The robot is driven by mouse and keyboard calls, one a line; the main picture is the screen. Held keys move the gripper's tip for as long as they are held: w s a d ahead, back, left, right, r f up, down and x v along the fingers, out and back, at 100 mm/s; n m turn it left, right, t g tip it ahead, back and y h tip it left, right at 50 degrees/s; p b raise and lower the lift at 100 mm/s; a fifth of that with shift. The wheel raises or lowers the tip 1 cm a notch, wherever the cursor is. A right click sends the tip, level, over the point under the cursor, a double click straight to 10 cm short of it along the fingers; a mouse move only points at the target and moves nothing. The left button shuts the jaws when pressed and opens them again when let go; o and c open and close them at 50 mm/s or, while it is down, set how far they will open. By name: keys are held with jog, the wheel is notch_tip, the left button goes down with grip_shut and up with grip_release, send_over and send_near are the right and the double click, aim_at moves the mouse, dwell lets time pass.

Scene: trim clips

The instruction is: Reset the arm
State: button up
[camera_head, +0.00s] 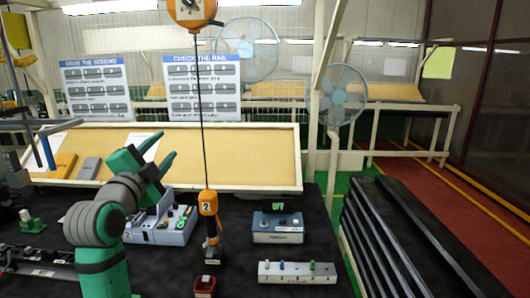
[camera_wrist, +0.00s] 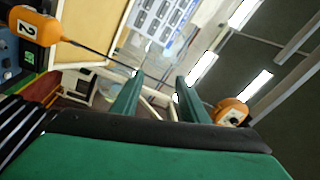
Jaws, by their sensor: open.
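My gripper (camera_head: 154,157) is raised above the left part of the black workbench in the head view, its green fingers spread and pointing up and to the right. Nothing is between the fingers. In the wrist view the two green fingers (camera_wrist: 160,95) stand apart, with the far side of the hall and the ceiling behind them. My green and grey arm hides part of the bench at the left.
An orange screwdriver (camera_head: 208,204) marked 2 hangs on a cable from a balancer (camera_head: 192,10), right of my gripper. A grey fixture (camera_head: 163,228), a blue box (camera_head: 277,228) labelled OFF and a switch rail (camera_head: 297,272) stand on the bench. A tan board (camera_head: 235,158) stands behind.

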jog(key=s+d+f+n+y, duration=0.1)
jog(key=d+f+n, duration=0.25)
jog(key=f, duration=0.95)
jog(key=d+f+n+y, duration=0.1)
jog(key=d+f+n, duration=0.25)
jog(key=f, duration=0.95)
jog(key=s+d+f+n+g+y, duration=0.15)
jog(key=s+d+f, duration=0.35)
jog(key=f, duration=0.5)
jog(key=s+d+f+n, duration=0.2)
jog(key=s+f+n, duration=0.1)
jog(key=s+f, duration=0.5)
jog(key=s+d+f+n+g, duration=0.1)
jog(key=s+d+f, duration=0.35)
jog(key=s, duration=0.45)
jog(key=s+d+f+n+g, duration=0.1)
jog(key=s+d+f+n, duration=0.15)
jog(key=s+f, duration=0.5)
jog(key=s+d+r+h, duration=0.1)
jog(key=s+d, duration=0.1)
jog(key=s, duration=0.9)
jog(key=s+d+r, duration=0.2)
jog(key=s, duration=0.9)
jog(key=shift+d+r+g+h, duration=0.25)
jog(key=shift+d+g+h, duration=0.1)
jog(key=shift+g, duration=0.1)
jog(key=shift+w, duration=0.25)
